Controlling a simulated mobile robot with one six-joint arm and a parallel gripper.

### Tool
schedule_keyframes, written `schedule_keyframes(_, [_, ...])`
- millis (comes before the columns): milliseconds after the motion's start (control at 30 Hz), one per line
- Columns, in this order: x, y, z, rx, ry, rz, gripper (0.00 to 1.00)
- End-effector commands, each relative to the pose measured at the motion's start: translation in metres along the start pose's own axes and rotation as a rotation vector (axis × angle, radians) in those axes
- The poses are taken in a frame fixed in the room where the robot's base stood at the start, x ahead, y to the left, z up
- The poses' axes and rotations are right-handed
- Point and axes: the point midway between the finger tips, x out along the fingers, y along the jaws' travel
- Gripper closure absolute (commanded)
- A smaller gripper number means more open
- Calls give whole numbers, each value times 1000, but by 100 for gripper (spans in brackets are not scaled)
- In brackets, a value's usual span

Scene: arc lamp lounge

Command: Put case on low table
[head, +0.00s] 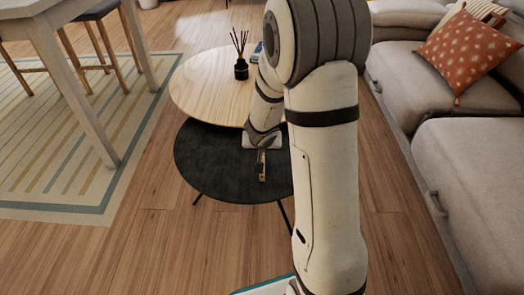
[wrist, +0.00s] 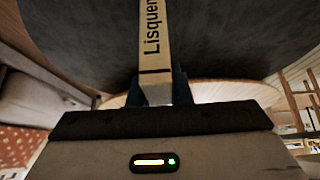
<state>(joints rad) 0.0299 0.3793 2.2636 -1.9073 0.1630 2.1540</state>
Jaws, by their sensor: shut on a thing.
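My gripper (head: 262,151) is over the dark round low table (head: 212,165), pointing down. Its blue fingers (wrist: 158,88) are shut on the case, one on each side. The case (wrist: 155,40) is narrow and pale tan, with dark lettering starting "Lisquen" and a dark line across it. In the head view the case (head: 262,168) shows as a thin upright strip below my gripper, over the dark top. The dark top (wrist: 85,40) fills the upper wrist view behind the case. I cannot tell whether the case touches it.
A light wooden round table (head: 200,88) stands just behind, overlapping the dark one. It holds a dark reed diffuser (head: 241,69) and a small blue item, partly hidden. A grey sofa (head: 470,160) is at right, a dining table (head: 75,85) at left. The dark top's left side is bare.

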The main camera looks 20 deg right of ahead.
Motion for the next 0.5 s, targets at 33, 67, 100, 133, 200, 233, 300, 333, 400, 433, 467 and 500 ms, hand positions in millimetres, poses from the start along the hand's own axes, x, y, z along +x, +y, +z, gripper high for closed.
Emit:
schedule_keyframes(33, [1,0,0,-1,1,0,100])
schedule_keyframes(67, [0,0,0,-1,1,0,100])
schedule_keyframes(100, [0,0,0,-1,1,0,100])
schedule_keyframes(133, [0,0,0,-1,1,0,100])
schedule_keyframes(200, [0,0,0,-1,1,-1,100])
schedule_keyframes(233, [0,0,0,-1,1,-1,100])
schedule_keyframes(300, [1,0,1,0,1,-1,100])
schedule_keyframes(333, [2,0,1,0,1,-1,100])
schedule_keyframes(400, [4,-1,2,0,1,-1,100])
schedule_keyframes(433, [2,-1,2,-1,0,-1,80])
schedule_keyframes(467, [2,-1,1,-1,0,-1,77])
schedule_keyframes(500, [2,-1,2,-1,0,-1,74])
